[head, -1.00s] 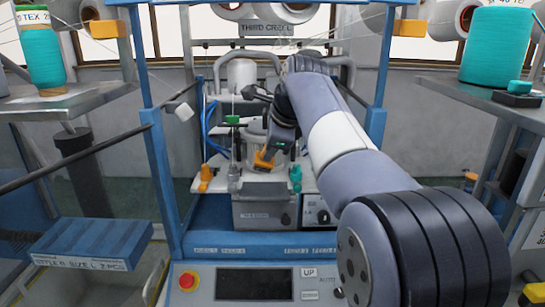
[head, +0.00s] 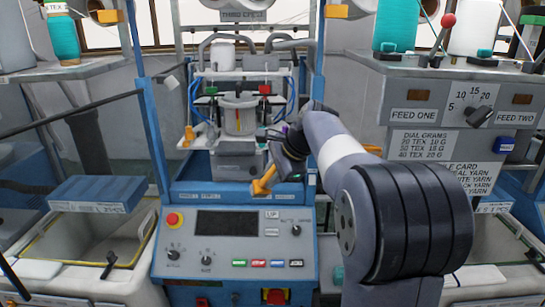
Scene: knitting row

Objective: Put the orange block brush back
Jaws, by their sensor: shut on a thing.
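My gripper (head: 284,166) is in front of the knitting machine, at the right part of its blue front ledge. It is shut on the orange block brush (head: 263,183), which tilts down and to the left from the jaws. The brush shows just above the control panel's top edge; whether it touches the ledge cannot be told. The jaw tips are small and partly hidden by dark gripper parts.
The control panel (head: 238,247) has a red button (head: 173,219). Behind stands a grey cylinder (head: 239,115) on the machine, with an orange fitting (head: 190,134) at its left. Side bins (head: 85,250) flank the panel. A feed panel (head: 462,115) stands right.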

